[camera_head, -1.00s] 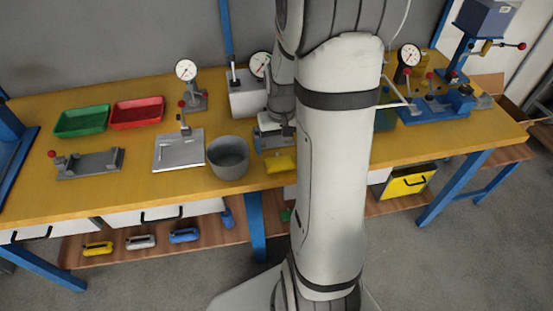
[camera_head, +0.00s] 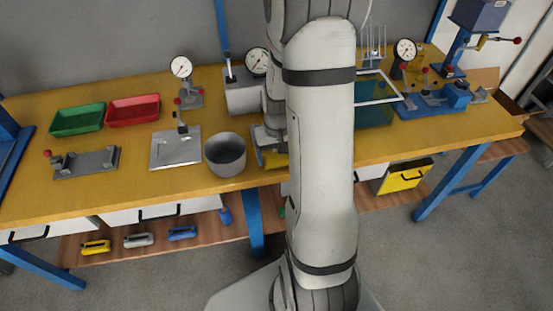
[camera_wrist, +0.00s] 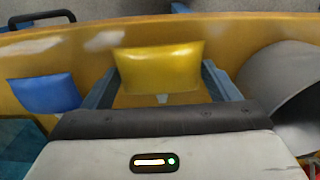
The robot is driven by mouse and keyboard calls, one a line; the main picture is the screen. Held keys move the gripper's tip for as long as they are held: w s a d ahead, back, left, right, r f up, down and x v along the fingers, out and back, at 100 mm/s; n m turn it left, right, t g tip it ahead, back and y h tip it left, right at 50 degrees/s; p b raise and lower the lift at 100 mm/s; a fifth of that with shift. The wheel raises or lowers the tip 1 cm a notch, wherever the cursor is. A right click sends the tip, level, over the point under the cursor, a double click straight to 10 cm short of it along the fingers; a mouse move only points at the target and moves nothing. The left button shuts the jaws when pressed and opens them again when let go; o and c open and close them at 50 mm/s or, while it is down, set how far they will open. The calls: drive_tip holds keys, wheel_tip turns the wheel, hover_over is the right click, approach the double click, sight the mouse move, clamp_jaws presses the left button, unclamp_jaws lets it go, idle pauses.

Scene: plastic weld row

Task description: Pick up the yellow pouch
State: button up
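The yellow pouch (camera_wrist: 160,68) lies on the yellow workbench (camera_wrist: 225,35), near its front edge. In the wrist view it sits between the two blue-grey fingers of my gripper (camera_wrist: 162,72), one finger on each side. The fingers are spread about as wide as the pouch; no clear grip on it shows. In the head view my gripper (camera_head: 262,143) is low over the bench, and the pouch (camera_head: 275,160) shows just in front of it, partly covered by my arm.
A grey round pot (camera_head: 226,154) stands close beside my gripper; it also shows in the wrist view (camera_wrist: 275,70). A blue pouch (camera_wrist: 45,92) lies on the other side. A metal plate fixture (camera_head: 176,150), a green tray (camera_head: 77,120) and a red tray (camera_head: 133,110) are farther left.

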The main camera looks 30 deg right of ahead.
sight(277, 155)
drive_tip(key=c, duration=0.4)
wheel_tip(277, 155, up, 10)
idle(0.5)
drive_tip(key=shift+s+f, duration=0.1)
idle(0.4)
